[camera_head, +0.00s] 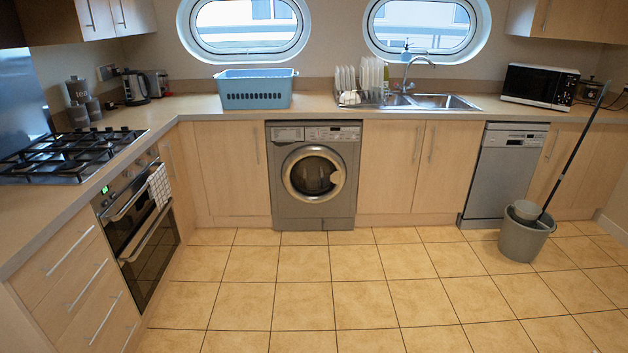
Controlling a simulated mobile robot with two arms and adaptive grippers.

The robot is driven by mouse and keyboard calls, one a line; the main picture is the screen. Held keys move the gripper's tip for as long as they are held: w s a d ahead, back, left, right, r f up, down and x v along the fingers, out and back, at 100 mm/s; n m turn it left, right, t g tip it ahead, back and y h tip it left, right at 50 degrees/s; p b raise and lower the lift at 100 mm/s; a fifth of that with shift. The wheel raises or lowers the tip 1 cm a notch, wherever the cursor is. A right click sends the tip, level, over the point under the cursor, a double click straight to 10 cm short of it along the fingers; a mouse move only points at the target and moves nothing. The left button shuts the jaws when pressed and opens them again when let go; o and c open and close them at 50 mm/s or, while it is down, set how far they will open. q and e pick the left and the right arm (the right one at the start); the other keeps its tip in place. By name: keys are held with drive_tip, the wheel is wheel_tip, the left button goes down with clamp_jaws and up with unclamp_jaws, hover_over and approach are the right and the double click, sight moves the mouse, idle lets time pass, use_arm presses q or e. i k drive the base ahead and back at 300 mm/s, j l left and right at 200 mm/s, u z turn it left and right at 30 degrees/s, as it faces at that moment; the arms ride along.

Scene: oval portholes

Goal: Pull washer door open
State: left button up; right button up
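The washer (314,205) is a grey front-loader set under the counter between wooden cabinets, near the middle of the head view. Its round door (313,174) has a pale ring around dark glass and looks shut. Neither of my grippers nor my arms show in this view.
The tiled floor (330,300) in front of the washer is clear. A grey bucket (524,240) with a mop (577,145) stands at the right by the dishwasher (503,170). The oven (140,235) and drawers are at the left. A blue basket (255,92) sits on the counter above.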

sight(339, 177)
drive_tip(key=i+j+u, duration=0.3)
drive_tip(key=i, duration=0.25)
drive_tip(key=i+u, duration=0.3)
drive_tip(key=i, duration=0.3)
drive_tip(key=l, duration=0.05)
